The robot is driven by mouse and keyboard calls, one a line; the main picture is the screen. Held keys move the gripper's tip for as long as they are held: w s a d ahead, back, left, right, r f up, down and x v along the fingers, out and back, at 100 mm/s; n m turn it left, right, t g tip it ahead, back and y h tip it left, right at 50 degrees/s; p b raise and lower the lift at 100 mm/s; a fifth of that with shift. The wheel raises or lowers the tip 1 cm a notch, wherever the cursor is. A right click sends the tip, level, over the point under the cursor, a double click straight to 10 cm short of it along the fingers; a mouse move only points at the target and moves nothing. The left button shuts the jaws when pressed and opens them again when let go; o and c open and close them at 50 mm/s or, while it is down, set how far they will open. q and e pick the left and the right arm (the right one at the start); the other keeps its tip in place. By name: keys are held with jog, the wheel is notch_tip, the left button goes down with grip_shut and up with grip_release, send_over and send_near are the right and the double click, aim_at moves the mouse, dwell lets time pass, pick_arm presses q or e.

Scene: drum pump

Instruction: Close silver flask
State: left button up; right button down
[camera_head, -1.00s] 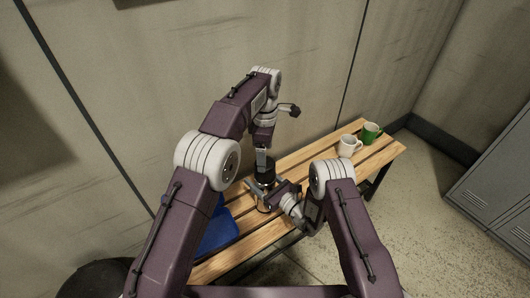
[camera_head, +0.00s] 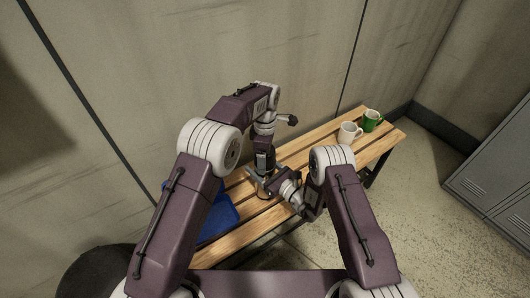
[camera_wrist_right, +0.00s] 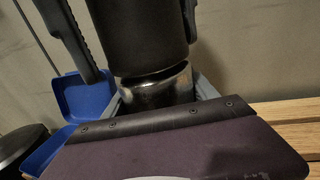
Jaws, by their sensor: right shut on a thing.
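The silver flask (camera_wrist_right: 160,88) stands upright on the bench, with its shiny metal body low in the right wrist view. A black cylindrical lid (camera_wrist_right: 138,38) sits at its top; I cannot tell whether it is seated tight. My right gripper (camera_head: 262,182) is shut around the flask body, with a grey finger on each side of it in the right wrist view. My left gripper (camera_head: 265,160) points down over the flask from above. Its dark fingers straddle the lid, with a gap showing on the left side. In the head view the flask is mostly hidden by my grippers.
The slatted wooden bench (camera_head: 292,158) runs along the wall. A blue open container (camera_head: 218,218) lies left of the flask. A white mug (camera_head: 349,133) and a green mug (camera_head: 372,120) stand at the far end. Grey lockers (camera_head: 490,170) stand at the right.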

pick_arm(q)
jog(key=c, duration=1.4)
jog(key=m, duration=2.8)
jog(key=o, duration=1.5)
